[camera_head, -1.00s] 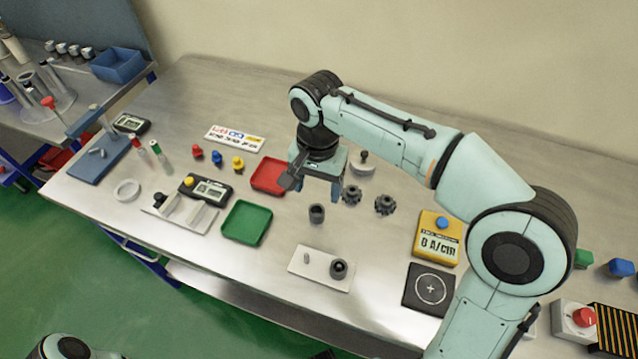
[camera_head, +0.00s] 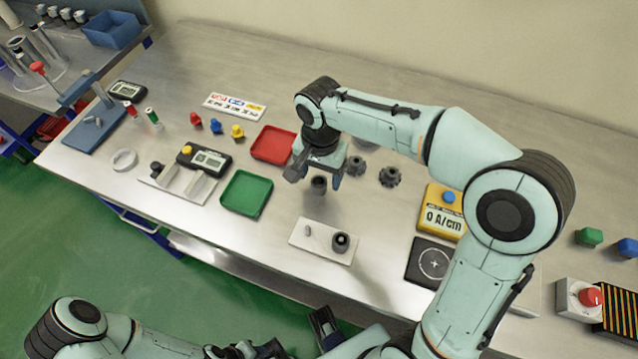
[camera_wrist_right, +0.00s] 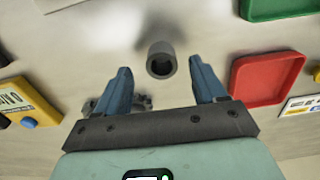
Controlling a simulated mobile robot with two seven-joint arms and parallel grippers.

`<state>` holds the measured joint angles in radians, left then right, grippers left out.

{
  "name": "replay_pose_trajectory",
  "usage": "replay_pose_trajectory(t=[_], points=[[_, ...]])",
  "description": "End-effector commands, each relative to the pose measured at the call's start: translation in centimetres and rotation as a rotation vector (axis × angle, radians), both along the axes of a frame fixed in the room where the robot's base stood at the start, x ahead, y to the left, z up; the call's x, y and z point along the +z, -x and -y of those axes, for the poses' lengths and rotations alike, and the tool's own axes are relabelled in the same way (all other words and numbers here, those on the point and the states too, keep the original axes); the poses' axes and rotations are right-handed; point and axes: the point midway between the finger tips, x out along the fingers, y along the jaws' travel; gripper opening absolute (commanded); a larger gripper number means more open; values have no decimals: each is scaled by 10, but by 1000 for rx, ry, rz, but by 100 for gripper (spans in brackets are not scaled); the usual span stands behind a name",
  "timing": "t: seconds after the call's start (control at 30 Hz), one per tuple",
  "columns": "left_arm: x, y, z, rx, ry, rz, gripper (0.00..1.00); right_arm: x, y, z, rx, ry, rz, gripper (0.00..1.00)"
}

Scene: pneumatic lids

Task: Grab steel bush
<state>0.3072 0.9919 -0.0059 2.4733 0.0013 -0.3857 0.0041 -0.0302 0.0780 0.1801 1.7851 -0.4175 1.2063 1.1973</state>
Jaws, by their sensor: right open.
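The steel bush (camera_head: 319,185), a small dark grey hollow cylinder, stands upright on the steel table. My right gripper (camera_head: 314,182) is open above and around it in the head view, partly covering it. In the right wrist view the bush (camera_wrist_right: 161,62) shows between and slightly beyond the two blue fingertips (camera_wrist_right: 160,72), with a gap on each side. I cannot tell the exact height of the fingertips. A similar dark bush (camera_head: 341,243) sits on a white plate (camera_head: 310,243). My left gripper (camera_head: 325,325) is low at the bottom edge; its jaws are unclear.
Dark gears (camera_head: 390,177) lie right of the right gripper, close to its finger in the wrist view. A red tray (camera_head: 273,146) and a green tray (camera_head: 246,194) lie to the left. A yellow meter (camera_head: 442,212) and black pad (camera_head: 431,262) are to the right.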

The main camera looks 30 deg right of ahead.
Motion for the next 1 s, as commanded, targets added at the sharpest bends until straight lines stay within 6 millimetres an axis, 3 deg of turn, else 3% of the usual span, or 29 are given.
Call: replay_pose_trajectory(t=[0.2, 0.47, 0.67, 0.7, 1.0], points=[[-4, 1, 0, 0, 0, -1, 43, -28, -1, -2, 1, 0, -2, 70], [-3, 1, 0, 0, 0, -1, 43, -30, -1, -2, 1, 0, 0, 70], [-3, 1, 0, 0, 0, -1, 43, -30, -1, -2, 0, 0, 0, 8], [-3, 1, 0, 0, 0, -1, 43, -30, -1, -2, 0, 0, 0, 4], [-3, 1, 0, 0, 0, -1, 43, -27, -1, -2, 0, 0, 2, 4]])
